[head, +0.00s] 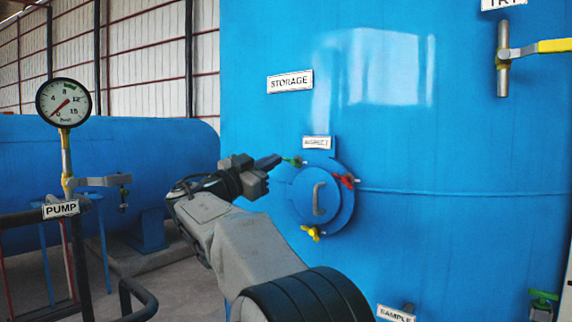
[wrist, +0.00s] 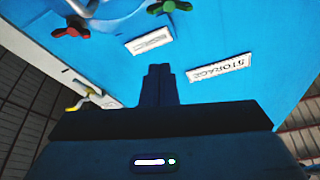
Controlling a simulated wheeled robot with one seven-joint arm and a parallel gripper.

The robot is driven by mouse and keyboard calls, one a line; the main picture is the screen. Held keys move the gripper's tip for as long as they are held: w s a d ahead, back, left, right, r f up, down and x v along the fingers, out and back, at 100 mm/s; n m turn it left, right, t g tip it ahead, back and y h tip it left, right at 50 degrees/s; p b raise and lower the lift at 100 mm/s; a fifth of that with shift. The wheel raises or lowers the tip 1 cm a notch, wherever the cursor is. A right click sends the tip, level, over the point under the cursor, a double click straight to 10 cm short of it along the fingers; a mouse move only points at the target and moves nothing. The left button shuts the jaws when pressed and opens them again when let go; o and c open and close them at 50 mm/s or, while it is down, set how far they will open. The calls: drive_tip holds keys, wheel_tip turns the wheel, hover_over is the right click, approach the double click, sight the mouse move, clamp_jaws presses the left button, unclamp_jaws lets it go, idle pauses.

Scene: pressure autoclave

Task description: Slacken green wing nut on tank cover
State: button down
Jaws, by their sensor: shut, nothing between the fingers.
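The round blue tank cover (head: 335,208) is on the large blue tank, with a grey handle in its middle. The green wing nut (head: 294,161) sits at its upper left edge, under a small label; it also shows at the top of the wrist view (wrist: 168,7). A red wing nut (head: 347,181) is at the right edge and a yellow one (head: 312,232) at the bottom. My gripper (head: 277,160) is shut and empty, its tips just left of the green nut in the head view. In the wrist view, the tips (wrist: 159,70) appear apart from it.
A STORAGE sign (head: 290,81) is above the cover. A yellow-handled valve (head: 520,50) is at upper right and a green-handled one (head: 542,303) at lower right. A gauge (head: 64,102) on the PUMP pipe stands at left.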

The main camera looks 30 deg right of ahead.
sight(306, 156)
drive_tip(key=w+d+p, duration=0.1)
drive_tip(key=d, duration=0.1)
drive_tip(key=w+d+p, duration=0.1)
drive_tip(key=d+p, duration=0.1)
drive_tip(key=d, duration=0.1)
drive_tip(key=w+d+p, duration=0.1)
drive_tip(key=d+p, duration=0.1)
drive_tip(key=d, duration=0.1)
drive_tip(key=shift+w+d, duration=0.15)
drive_tip(key=shift+w, duration=0.2)
drive_tip(key=shift+f, duration=0.4)
